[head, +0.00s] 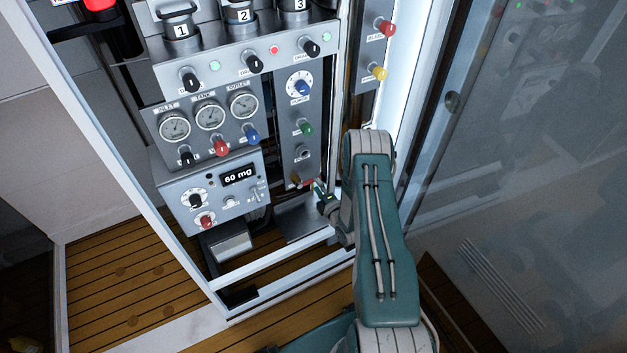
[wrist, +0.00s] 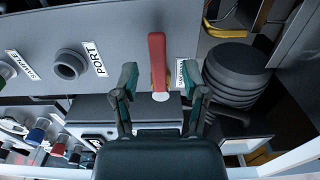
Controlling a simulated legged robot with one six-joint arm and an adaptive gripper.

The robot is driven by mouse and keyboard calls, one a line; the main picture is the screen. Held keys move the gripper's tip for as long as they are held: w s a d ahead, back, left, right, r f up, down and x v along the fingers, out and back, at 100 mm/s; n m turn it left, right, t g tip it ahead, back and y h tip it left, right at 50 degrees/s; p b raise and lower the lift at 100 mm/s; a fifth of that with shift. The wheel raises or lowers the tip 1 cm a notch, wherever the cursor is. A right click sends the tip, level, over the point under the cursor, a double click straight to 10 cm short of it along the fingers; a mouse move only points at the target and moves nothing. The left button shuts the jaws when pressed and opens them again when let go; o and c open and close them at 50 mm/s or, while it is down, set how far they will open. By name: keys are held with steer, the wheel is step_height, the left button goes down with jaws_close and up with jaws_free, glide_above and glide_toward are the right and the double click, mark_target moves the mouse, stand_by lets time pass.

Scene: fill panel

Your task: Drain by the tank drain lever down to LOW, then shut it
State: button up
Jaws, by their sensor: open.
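A red lever (wrist: 157,58) with a pale round end shows in the wrist view, against the grey panel. A label beside it is partly hidden by a finger. My gripper (wrist: 160,88) is open, with one finger on each side of the lever. I cannot tell whether either finger touches it. In the head view my gripper (head: 322,192) is small, low at the fill panel, and the lever is hard to make out there. The TANK gauge (head: 210,115) is the middle of three dials; its reading is too small to tell.
A round port (wrist: 70,65) labelled PORT is left of the lever in the wrist view. A black ribbed cylinder (wrist: 236,74) stands close to the right finger. A white frame edge (head: 275,258) runs below.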

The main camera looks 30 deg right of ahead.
mark_target(306, 169)
steer(key=shift+w+a, duration=0.1)
steer(key=shift+w, duration=1.5)
jaws_close()
steer(key=shift+r+n, duration=0.15)
steer(key=shift+n, duration=0.25)
steer(key=r+n, duration=0.1)
steer(key=n, duration=0.2)
steer(key=shift+a+r, duration=0.15)
steer(key=shift+a+r+n, duration=0.2)
steer(key=shift+r+n, duration=0.15)
steer(key=shift+n, duration=0.45)
steer(key=shift+a+r+n, duration=0.15)
steer(key=shift+r+n, duration=0.15)
steer(key=shift+n, duration=0.5)
steer(key=shift+s, duration=0.1)
